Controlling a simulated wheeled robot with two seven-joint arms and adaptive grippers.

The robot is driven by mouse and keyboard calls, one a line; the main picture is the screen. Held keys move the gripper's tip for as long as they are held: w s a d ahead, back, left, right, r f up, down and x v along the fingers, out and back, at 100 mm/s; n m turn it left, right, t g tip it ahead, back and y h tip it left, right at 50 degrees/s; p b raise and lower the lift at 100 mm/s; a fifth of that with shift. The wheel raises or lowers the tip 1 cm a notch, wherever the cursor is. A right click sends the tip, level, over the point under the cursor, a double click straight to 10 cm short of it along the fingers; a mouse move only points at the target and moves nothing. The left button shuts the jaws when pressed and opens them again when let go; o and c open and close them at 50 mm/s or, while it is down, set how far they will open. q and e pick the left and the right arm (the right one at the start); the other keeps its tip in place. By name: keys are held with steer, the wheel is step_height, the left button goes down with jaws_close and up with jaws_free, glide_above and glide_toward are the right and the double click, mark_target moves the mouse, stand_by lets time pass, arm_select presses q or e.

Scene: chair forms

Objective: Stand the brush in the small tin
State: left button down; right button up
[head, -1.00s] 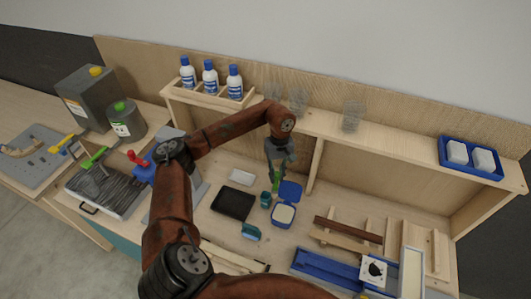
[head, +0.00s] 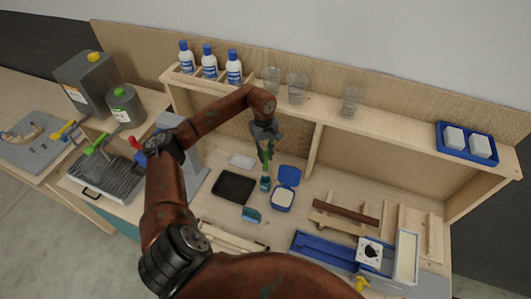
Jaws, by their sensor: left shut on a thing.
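My left gripper (head: 265,143) is shut on a slim green-handled brush (head: 267,157), which hangs roughly upright below the fingers. The small teal tin (head: 265,184) stands on the bench directly below the brush in the head view. The brush's lower end is close to the tin's mouth; I cannot tell whether it is inside or just above or behind it. My right gripper is not in view.
Beside the tin are an open blue box (head: 282,198) with its lid, a black tray (head: 233,187) and a teal block (head: 251,214). A shelf with glasses (head: 297,88) and bottles (head: 208,62) stands behind. Wooden pieces (head: 345,213) lie to the right.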

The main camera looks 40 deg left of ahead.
mark_target(266, 168)
arm_select(q)
step_height(266, 168, down, 2)
steer(key=shift+f, duration=0.1)
steer(key=shift+f+b, duration=0.4)
steer(key=shift+b, duration=0.15)
step_height(266, 168, down, 4)
steer(key=b, duration=0.3)
steer(key=shift+r, duration=0.1)
steer(key=shift+f+b, duration=1.05)
steer(key=shift+b, duration=0.15)
steer(key=c, duration=1.9)
jaws_free()
steer(key=shift+o, duration=0.7)
